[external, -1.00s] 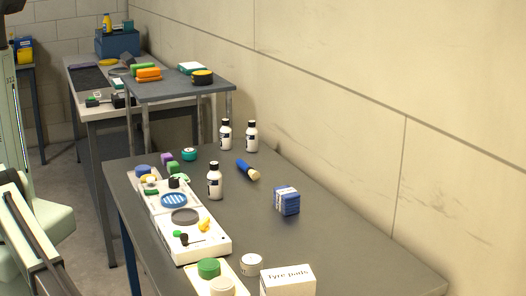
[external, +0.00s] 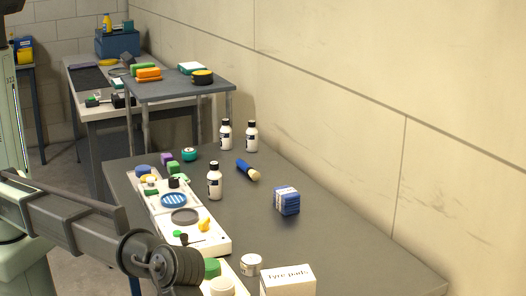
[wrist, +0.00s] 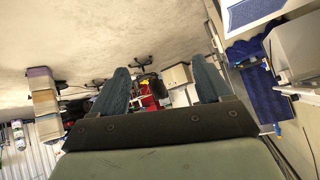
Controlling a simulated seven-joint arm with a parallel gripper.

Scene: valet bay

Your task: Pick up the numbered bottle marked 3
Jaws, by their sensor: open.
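Three white bottles with black caps stand upright on the dark table in the external view. One bottle (external: 214,183) is nearer, beside the white tray. A second bottle (external: 226,136) and a third bottle (external: 251,138) stand close together at the back, near the wall. Their labels are too small to read, so I cannot tell which is marked 3. My gripper (wrist: 162,82) shows in the wrist view with its two fingers apart and nothing between them. That view faces across the room, not the table's bottles. In the external view my arm reaches in at lower left; the fingers are not visible.
The white tray (external: 218,242) with small parts runs along the table's left side. A blue-handled brush (external: 247,169), a blue block (external: 287,201), a white jar (external: 251,265) and a "tyre pads" box (external: 288,282) stand to the right. The wall bounds the right side.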

